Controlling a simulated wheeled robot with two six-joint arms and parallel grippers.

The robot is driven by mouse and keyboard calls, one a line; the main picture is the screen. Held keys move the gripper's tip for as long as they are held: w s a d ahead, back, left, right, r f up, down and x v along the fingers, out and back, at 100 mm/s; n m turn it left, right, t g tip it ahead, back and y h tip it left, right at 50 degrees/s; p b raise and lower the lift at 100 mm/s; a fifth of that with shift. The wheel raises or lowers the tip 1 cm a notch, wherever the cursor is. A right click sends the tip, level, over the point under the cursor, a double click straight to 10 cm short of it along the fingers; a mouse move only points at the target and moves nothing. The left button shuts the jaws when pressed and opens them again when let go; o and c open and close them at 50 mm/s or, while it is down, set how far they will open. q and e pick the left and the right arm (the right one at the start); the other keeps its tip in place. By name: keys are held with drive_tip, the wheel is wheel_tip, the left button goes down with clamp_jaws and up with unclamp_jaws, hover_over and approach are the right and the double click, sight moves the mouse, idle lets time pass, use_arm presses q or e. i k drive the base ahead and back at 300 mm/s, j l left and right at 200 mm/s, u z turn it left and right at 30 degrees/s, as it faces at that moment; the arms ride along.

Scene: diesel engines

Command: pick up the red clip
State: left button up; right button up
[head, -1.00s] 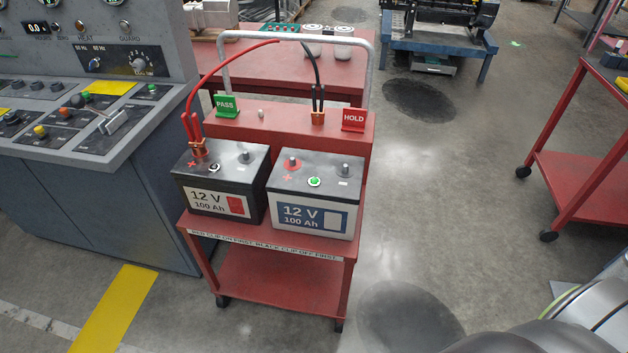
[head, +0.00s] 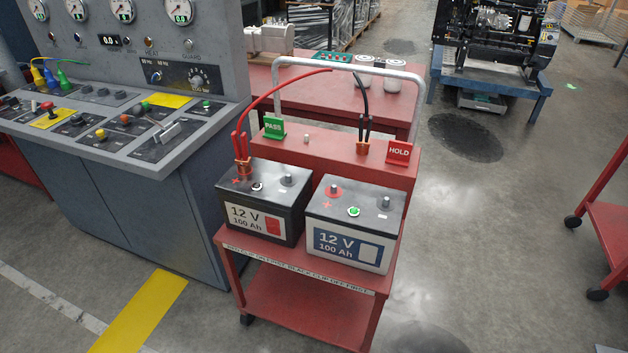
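The red clip (head: 241,158) has red handles and copper-coloured jaws. It stands upright on the plus post of the left battery (head: 262,203), which has a black case and a white "12 V 100 Ah" label. A red cable (head: 283,82) arches from the clip to the cart's grey handle. The black clip (head: 363,138) stands on the red cart's raised back ledge, its black cable (head: 362,85) rising to the handle. The right battery (head: 355,225) has a blue label and bare posts. Neither of my grippers is in view.
The red cart (head: 300,298) carries both batteries, a green PASS sign (head: 274,128) and a red HOLD sign (head: 399,152). A grey control console (head: 150,190) stands close on its left. A red table (head: 345,88) is behind. Open floor lies to the right.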

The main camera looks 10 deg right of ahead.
sight(243, 158)
drive_tip(key=z, duration=0.3)
drive_tip(key=i+j+z, duration=0.2)
drive_tip(key=j, duration=0.15)
drive_tip(key=i+j+z, duration=0.2)
drive_tip(key=j+z, duration=0.25)
drive_tip(key=j, duration=0.25)
drive_tip(key=i+j+z, duration=0.2)
drive_tip(key=j, duration=0.2)
drive_tip(key=k+l, duration=0.05)
drive_tip(key=k, duration=0.05)
